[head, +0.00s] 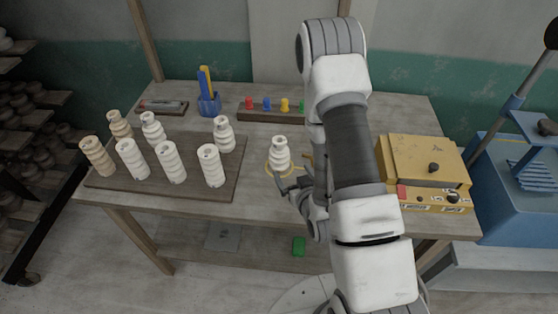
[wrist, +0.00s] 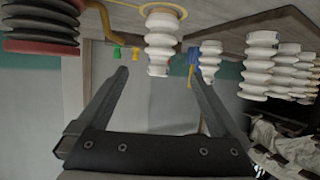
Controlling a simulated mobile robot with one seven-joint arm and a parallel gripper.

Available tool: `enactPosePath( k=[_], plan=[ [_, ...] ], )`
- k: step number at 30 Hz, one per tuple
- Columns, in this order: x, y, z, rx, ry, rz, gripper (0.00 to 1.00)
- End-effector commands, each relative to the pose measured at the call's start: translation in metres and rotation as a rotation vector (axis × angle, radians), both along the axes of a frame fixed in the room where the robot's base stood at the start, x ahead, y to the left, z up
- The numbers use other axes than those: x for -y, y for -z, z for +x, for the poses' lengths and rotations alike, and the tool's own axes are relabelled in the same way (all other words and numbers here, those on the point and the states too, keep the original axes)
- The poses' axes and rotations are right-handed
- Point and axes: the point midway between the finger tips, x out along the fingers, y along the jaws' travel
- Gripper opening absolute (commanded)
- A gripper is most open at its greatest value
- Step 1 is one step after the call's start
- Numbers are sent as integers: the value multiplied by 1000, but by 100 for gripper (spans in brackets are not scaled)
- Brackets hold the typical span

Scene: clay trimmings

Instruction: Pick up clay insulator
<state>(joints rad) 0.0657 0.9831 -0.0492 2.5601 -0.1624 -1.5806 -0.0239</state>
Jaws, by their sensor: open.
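A white ribbed clay insulator (head: 280,154) stands upright inside a yellow ring on the table, apart from the others. In the wrist view, which appears upside down, this insulator (wrist: 162,42) shows just beyond and between my fingertips. My gripper (head: 293,180) is open and empty at the near side of this insulator; its two fingers (wrist: 158,73) spread in the wrist view. I cannot tell whether a finger touches it. Several more insulators, white ones (head: 171,162) and tan ones (head: 97,156), stand on a dark board (head: 226,186) at the left.
A yellow box (head: 423,158) stands right of my arm. A blue cup (head: 208,105) and a rack with coloured pegs (head: 250,112) stand at the back. The wrist view shows a dark ribbed piece with a red part (wrist: 40,28) beside the insulator. Bare table separates board and ring.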

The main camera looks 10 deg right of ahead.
Motion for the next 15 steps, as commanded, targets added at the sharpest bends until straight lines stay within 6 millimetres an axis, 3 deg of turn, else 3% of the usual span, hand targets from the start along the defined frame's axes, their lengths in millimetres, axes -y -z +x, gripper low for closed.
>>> enactPosePath(
  k=[6,15],
  plan=[
    [-2,14,26,5,-2,-1,100],
    [-2,17,35,3,-1,0,100]
  ],
)
